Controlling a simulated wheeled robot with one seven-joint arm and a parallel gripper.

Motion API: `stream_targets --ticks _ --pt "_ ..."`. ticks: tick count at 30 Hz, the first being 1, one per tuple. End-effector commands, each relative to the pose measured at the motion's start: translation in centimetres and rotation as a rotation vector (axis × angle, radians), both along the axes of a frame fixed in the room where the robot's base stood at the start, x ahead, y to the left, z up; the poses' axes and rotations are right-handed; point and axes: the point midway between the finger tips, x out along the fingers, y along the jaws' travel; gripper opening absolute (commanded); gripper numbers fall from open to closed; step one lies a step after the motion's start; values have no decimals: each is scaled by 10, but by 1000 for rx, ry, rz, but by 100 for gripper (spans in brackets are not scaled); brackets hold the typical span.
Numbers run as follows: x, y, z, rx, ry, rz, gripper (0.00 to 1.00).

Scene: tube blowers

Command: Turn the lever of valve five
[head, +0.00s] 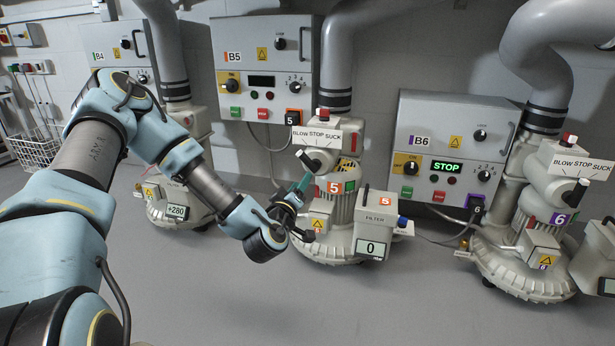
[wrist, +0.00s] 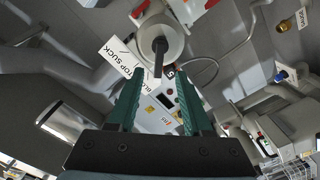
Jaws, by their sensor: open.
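Blower five (head: 330,215) stands in the middle of the head view, marked with orange 5 labels. Its valve has a black lever (head: 308,161) below a white sign (head: 316,137) reading BLOW, STOP, SUCK. My gripper (head: 305,182) is in front of the valve, just below the lever, its teal fingers pointing up toward it. In the wrist view my gripper (wrist: 160,80) is open, and the black lever (wrist: 160,56) on its round grey hub (wrist: 161,42) shows in line with the gap between the fingers. I cannot tell whether a finger touches it.
Control box B5 (head: 262,65) hangs on the wall behind. A filter box (head: 374,223) showing 0 is right of the valve. Blower six (head: 540,220) and its box B6 (head: 450,150), showing STOP, are at right. The floor in front is clear.

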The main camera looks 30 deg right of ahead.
Motion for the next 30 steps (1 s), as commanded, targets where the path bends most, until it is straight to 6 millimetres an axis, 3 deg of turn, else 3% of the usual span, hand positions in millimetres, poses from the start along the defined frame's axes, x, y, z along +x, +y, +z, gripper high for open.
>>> stream_targets --ticks 15,30 --pt "63 -58 -1 1 -1 0 50" --pt "74 -69 1 3 1 -1 49"
